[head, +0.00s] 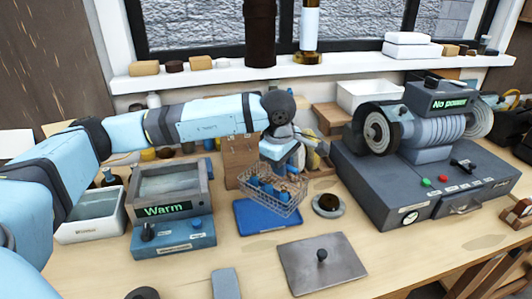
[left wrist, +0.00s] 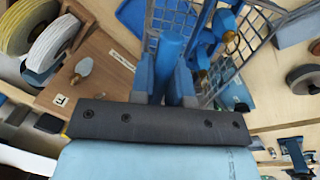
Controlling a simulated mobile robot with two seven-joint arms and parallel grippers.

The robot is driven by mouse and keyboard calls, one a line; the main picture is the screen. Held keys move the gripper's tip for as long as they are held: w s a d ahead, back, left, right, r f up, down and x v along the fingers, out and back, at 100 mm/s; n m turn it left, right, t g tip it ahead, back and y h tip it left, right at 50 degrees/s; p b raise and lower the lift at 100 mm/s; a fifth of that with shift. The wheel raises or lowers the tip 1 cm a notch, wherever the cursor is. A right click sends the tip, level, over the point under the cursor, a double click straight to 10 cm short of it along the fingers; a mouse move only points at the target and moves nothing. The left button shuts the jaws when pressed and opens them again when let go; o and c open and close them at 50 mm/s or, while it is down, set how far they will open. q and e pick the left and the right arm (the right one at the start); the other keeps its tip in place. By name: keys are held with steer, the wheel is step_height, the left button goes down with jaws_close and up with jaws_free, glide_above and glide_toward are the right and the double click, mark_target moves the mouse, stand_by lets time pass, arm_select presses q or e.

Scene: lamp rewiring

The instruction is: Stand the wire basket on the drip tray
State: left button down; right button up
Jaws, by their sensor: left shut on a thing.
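The wire basket (head: 284,204), a grey mesh with several blue parts inside, is at the middle of the bench in the head view. My left gripper (head: 291,166) is shut on a blue grip at the basket's far side. The wrist view shows its fingers (left wrist: 174,85) closed around that grip, with the basket's mesh (left wrist: 248,32) beyond. The blue drip tray (head: 255,226) lies flat on the bench, partly hidden behind the basket. The basket overlaps the tray in the picture, towards its right; I cannot tell if they touch. My right gripper is out of view.
A blue bath unit reading "Warm" (head: 172,232) and a white bin (head: 90,228) stand left. A round ring-shaped piece (head: 328,206) sits right of the tray. A metal plate with a knob (head: 318,275) lies in front. The grey machine reading "No power" (head: 400,190) fills the right.

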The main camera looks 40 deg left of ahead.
arm_select(q)
steer(key=w+a+f+n+y+b, duration=0.1)
steer(key=w+a+f+n+b, duration=0.1)
steer(key=a+n, duration=0.5)
steer(key=w+f+n, duration=0.1)
steer(key=n, duration=0.2)
steer(key=shift+w+a+f+n+g, duration=0.25)
steer(key=shift+w+f+n+g, duration=0.1)
steer(key=shift+n+g, duration=0.05)
